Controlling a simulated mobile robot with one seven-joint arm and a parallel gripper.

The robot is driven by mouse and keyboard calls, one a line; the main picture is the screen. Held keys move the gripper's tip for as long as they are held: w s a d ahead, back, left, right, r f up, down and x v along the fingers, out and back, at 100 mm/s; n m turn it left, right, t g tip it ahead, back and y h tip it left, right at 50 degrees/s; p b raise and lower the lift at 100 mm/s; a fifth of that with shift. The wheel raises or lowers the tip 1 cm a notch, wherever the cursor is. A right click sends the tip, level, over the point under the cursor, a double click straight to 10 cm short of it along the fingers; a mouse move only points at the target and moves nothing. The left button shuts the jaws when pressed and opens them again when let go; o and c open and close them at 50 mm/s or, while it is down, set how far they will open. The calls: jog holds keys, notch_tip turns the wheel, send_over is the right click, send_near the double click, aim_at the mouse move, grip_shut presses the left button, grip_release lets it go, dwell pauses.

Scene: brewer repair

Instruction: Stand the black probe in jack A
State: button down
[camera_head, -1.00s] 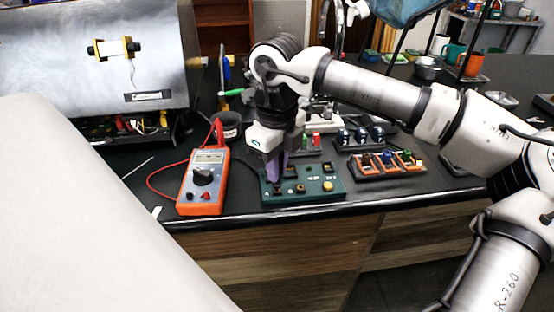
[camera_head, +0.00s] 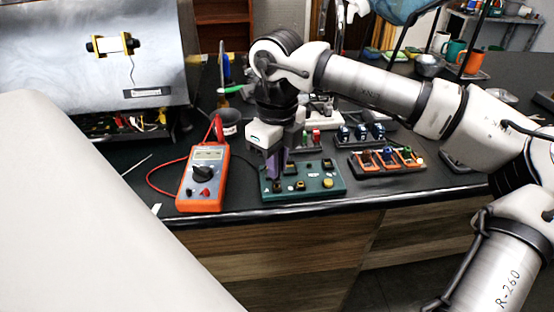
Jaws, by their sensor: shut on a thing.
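A green jack board (camera_head: 312,190) lies near the front edge of the bench, with several dark sockets and a yellow button on it. Jack A, by the letter A, is at its left end. My gripper (camera_head: 277,170) points down over the left part of the board, its purple fingers close together. The gripper is shut, and the black probe between the fingers is hard to make out. The fingers hide the probe's tip and part of jack A, so I cannot tell whether the probe is in the jack.
An orange multimeter (camera_head: 203,180) with a red lead stands just left of the board. A rack with orange and blue parts (camera_head: 388,160) is to the right. A dark cup (camera_head: 228,121) and a silver machine (camera_head: 95,60) are behind.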

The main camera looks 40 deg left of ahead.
jog(key=shift+f+b, duration=0.7)
jog(key=shift+b, duration=0.25)
dwell(1.6)
jog(key=c, duration=1.3)
grip_release()
jog(key=shift+c, duration=0.2)
notch_tip(320, 180, up, 14)
jog(key=shift+f+b, duration=0.1)
jog(key=shift+b, duration=0.3)
